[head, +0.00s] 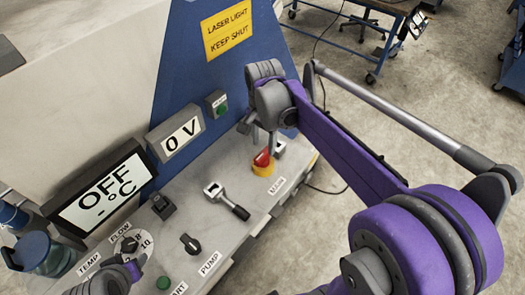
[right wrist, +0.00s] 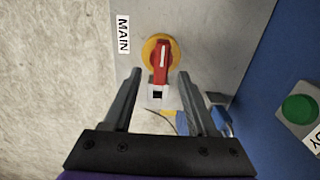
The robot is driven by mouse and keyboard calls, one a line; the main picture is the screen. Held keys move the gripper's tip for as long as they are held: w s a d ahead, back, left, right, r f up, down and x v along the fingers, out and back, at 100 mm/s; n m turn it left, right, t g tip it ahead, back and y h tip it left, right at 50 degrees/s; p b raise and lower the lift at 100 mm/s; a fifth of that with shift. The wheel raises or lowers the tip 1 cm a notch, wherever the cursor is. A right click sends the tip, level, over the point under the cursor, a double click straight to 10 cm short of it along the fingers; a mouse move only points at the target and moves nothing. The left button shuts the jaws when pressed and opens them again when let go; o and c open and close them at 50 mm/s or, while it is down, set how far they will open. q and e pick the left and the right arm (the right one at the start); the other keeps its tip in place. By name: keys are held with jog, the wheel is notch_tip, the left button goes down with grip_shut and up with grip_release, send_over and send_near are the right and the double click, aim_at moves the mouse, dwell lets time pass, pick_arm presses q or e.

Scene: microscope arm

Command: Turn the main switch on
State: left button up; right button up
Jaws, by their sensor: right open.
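The main switch is a red knob (head: 263,158) on a round yellow base, at the far right end of the sloping grey panel. In the right wrist view the red knob (right wrist: 162,62) stands upright in the picture, next to the MAIN label (right wrist: 123,34). My right gripper (head: 260,137) is open just above the switch in the head view. In the right wrist view its two fingers (right wrist: 160,78) are apart, with the knob ahead between their tips and no visible contact. My left gripper (head: 120,277) shows partly at the bottom left; its jaws are unclear.
The panel carries a chrome lever with black handle (head: 228,202), a PUMP knob (head: 190,243), a FLOW dial (head: 130,245) and a green button (head: 163,283). A green-button box (head: 217,104) is on the blue wall.

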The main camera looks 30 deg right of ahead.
aim_at(263, 154)
notch_tip(263, 154, down, 5)
jog(key=shift+w+f, duration=0.1)
jog(key=shift+w, duration=0.05)
grip_shut()
dwell(0.4)
dwell(1.1)
